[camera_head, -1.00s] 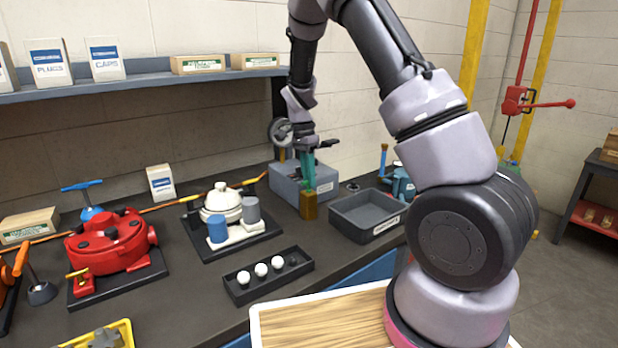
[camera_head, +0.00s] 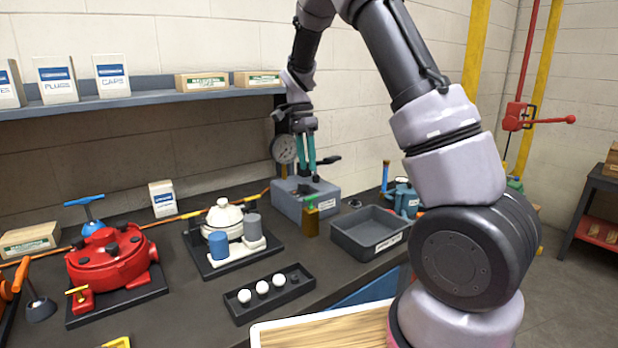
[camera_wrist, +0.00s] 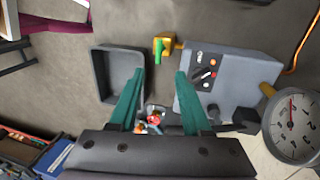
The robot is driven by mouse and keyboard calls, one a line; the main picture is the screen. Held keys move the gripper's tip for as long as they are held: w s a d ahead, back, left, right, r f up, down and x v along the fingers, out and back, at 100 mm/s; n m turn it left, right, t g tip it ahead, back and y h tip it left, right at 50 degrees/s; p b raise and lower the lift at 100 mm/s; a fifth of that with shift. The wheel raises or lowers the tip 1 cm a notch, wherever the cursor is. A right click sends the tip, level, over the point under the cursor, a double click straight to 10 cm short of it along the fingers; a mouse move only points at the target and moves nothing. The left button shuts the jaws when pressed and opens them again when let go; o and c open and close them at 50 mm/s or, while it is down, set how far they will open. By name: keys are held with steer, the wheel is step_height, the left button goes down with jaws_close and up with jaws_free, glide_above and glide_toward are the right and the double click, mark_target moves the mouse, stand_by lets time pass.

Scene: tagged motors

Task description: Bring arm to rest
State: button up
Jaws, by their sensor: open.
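My gripper (camera_head: 311,166) is open, with teal fingers pointing down and nothing between them. In the head view it hangs above the grey control box (camera_head: 290,200) at the back of the bench. In the wrist view the two fingertips (camera_wrist: 158,75) stand apart. A small brass block with a green top (camera_head: 311,220) stands in front of the grey box, below and apart from my fingers; it also shows in the wrist view (camera_wrist: 165,45).
An empty grey tray (camera_head: 370,248) sits right of the brass block. A round gauge (camera_head: 284,149) stands behind the box, close to my gripper. A black tray with white balls (camera_head: 238,308), a white-lidded motor (camera_head: 222,215) and a red motor (camera_head: 110,257) stand to the left. A shelf (camera_head: 150,100) runs above.

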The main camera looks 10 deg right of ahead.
steer(key=shift+r, duration=0.5)
steer(key=s+d+r+n+t+y, duration=0.3)
steer(key=s+d+r+n+t, duration=0.1)
steer(key=s+r, duration=0.85)
steer(key=s+d+r+n+t, duration=0.1)
steer(key=s+r+n+t, duration=0.1)
steer(key=s, duration=0.5)
steer(key=s+d+r+n+t, duration=0.1)
steer(key=s+r+n+t, duration=0.2)
steer(key=s, duration=0.4)
steer(key=shift+s+r+n, duration=0.3)
steer(key=shift+r, duration=0.1)
